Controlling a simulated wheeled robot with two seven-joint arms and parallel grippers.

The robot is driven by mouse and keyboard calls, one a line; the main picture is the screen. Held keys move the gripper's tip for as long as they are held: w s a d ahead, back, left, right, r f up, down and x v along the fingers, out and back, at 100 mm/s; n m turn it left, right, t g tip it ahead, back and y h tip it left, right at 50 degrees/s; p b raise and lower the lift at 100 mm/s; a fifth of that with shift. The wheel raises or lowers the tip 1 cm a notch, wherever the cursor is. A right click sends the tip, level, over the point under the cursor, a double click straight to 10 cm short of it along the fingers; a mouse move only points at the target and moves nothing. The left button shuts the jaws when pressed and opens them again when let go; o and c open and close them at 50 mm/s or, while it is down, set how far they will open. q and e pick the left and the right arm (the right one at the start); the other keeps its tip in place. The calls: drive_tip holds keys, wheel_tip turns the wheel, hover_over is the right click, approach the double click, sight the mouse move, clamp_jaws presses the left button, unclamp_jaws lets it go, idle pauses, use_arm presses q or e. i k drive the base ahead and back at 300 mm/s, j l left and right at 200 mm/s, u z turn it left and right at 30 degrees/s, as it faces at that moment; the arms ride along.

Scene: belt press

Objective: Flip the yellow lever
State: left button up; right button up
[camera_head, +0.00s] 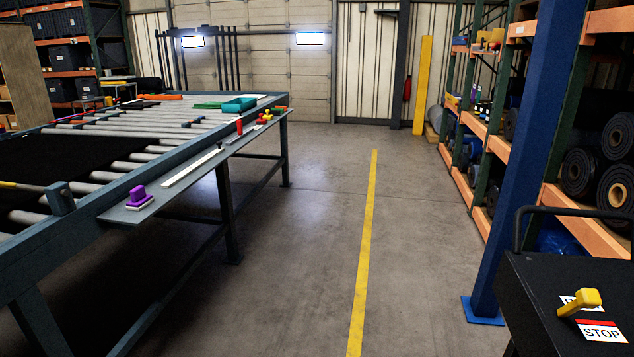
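The yellow lever (580,302) sits on top of a black control box (540,290) at the bottom right. Its knob end points up and to the right, and its lower end leans to the left. A white label with a red band and the word STOP (601,331) lies just in front of it. Another white label is partly hidden behind the lever. Neither of my grippers is in view.
A roller table (150,150) with a side shelf holding a purple object (138,196) stands on the left. A blue post (525,150) and racks with black rolls (580,172) stand on the right. The floor between, with a yellow line (364,255), is clear.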

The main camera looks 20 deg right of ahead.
sight(588, 299)
drive_tip(key=i+j+z, duration=0.2)
drive_tip(key=i, duration=0.2)
drive_tip(key=i+z, duration=0.2)
drive_tip(key=i, duration=0.15)
drive_tip(key=i+z, duration=0.2)
drive_tip(key=z, duration=0.25)
drive_tip(key=i+z, duration=0.2)
drive_tip(key=z, duration=0.3)
drive_tip(key=i+j+z, duration=0.15)
drive_tip(key=z, duration=0.3)
drive_tip(key=i+j+z, duration=0.15)
drive_tip(key=z, duration=0.35)
drive_tip(key=i+j+z, duration=0.15)
drive_tip(key=z, duration=0.25)
drive_tip(key=i+j+z, duration=0.1)
drive_tip(key=j+z, duration=0.3)
drive_tip(key=i+j+z, duration=0.1)
drive_tip(key=z, duration=0.3)
drive_tip(key=j+z, duration=0.6)
drive_tip(key=z, duration=0.2)
drive_tip(key=j+z, duration=0.25)
drive_tip(key=j, duration=0.15)
drive_tip(key=l, duration=0.25)
drive_tip(key=j, duration=0.25)
